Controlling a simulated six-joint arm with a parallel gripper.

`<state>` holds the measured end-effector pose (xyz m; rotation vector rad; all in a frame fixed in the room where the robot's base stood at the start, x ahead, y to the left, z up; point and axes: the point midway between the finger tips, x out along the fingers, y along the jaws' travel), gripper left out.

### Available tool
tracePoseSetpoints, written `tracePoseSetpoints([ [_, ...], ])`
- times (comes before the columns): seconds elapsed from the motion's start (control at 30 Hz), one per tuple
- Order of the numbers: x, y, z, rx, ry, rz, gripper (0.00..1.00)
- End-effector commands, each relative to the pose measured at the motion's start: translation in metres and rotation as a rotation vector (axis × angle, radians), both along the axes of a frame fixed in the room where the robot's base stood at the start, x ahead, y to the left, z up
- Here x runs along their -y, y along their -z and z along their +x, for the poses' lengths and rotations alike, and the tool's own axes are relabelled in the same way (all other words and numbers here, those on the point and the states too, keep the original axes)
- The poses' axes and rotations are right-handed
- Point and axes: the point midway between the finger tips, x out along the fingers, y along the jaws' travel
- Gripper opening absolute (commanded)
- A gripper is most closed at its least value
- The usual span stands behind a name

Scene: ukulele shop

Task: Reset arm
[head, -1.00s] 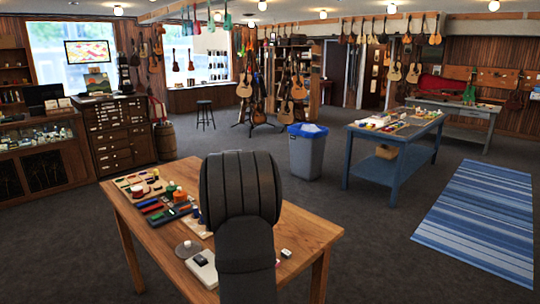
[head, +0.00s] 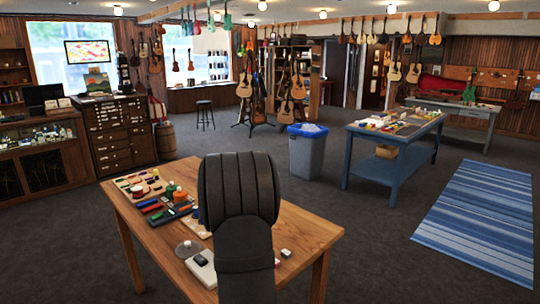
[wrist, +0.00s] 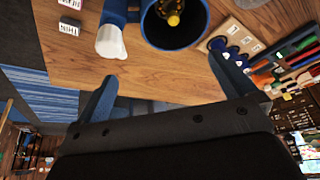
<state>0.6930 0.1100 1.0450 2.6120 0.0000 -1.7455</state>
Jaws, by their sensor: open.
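My gripper (wrist: 168,90) is open and empty in the wrist view, its two dark blue fingers apart with bare wooden tabletop showing between them. In the head view my own dark arm rises in front of the wooden table (head: 300,238) and hides its middle; the gripper is hidden there. Beyond the fingers in the wrist view are a dark blue cup (wrist: 199,33) with something yellow inside and a white-and-blue object (wrist: 111,42). No object is between the fingers.
A small white block (wrist: 68,28) lies near the table edge. Blue-topped pieces (wrist: 219,45) and a tray of coloured tools (wrist: 290,60) lie to the right in the wrist view.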

Motion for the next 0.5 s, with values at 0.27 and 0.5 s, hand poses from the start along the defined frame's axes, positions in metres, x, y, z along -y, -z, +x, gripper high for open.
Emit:
tracePoseSetpoints([
  [0.27,-0.029,0.025,0.01,-0.002,0.0,0.0,1.0],
  [0.5,-0.029,0.036,0.01,0.0,0.0,0.0,1.0],
])
